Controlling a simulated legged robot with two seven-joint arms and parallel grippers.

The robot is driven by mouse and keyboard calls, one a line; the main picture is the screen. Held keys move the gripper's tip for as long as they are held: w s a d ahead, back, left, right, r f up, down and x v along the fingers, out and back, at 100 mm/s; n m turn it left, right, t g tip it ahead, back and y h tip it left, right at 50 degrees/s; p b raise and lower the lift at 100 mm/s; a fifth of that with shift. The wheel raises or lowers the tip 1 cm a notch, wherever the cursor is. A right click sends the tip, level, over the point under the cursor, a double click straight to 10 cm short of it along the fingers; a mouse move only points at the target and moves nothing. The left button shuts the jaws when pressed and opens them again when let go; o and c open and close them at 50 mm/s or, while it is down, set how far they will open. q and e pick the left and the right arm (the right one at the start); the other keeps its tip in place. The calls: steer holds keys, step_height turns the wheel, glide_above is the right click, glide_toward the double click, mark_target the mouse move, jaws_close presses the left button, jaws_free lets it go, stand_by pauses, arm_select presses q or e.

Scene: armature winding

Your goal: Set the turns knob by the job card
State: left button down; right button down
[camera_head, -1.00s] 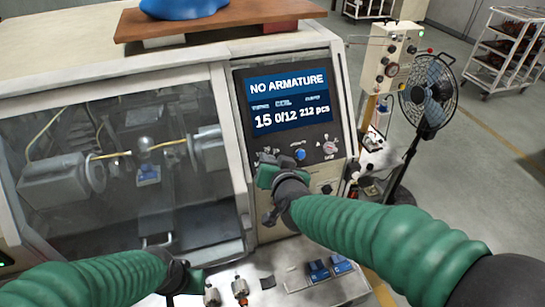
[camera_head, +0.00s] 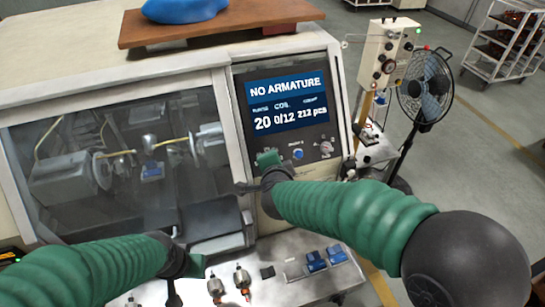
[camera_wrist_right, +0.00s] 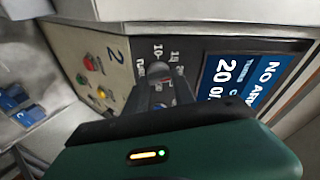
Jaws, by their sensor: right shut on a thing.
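The machine's display (camera_head: 288,100) reads "NO ARMATURE", turns 20, 0/12 and 212 pcs. The same 20 shows sideways in the right wrist view on the display (camera_wrist_right: 238,85). My right gripper (camera_head: 266,168) is at the panel under the display. In the wrist view its fingers (camera_wrist_right: 158,90) are shut on the turns knob (camera_wrist_right: 156,70), beside printed numbers; the knob is mostly hidden by them. My left gripper (camera_head: 188,264) hangs low near the front bench, and its jaw state is unclear. I cannot make out a job card.
A blue button (camera_head: 298,155) and another dial (camera_head: 326,148) sit right of my gripper. A winding chamber (camera_head: 130,160) lies behind glass at left. Armatures (camera_head: 242,280) and blue pieces (camera_head: 316,261) lie on the front bench. A fan (camera_head: 425,90) stands at right.

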steer(key=shift+s+f+m+p, duration=0.1)
steer(key=shift+m+p, duration=0.35)
steer(key=shift+m, duration=0.65)
steer(key=shift+g, duration=0.3)
steer(key=c, duration=1.4)
jaws_free()
steer(key=shift+c, duration=0.2)
steer(key=o, duration=0.4)
steer(key=shift+s, duration=0.1)
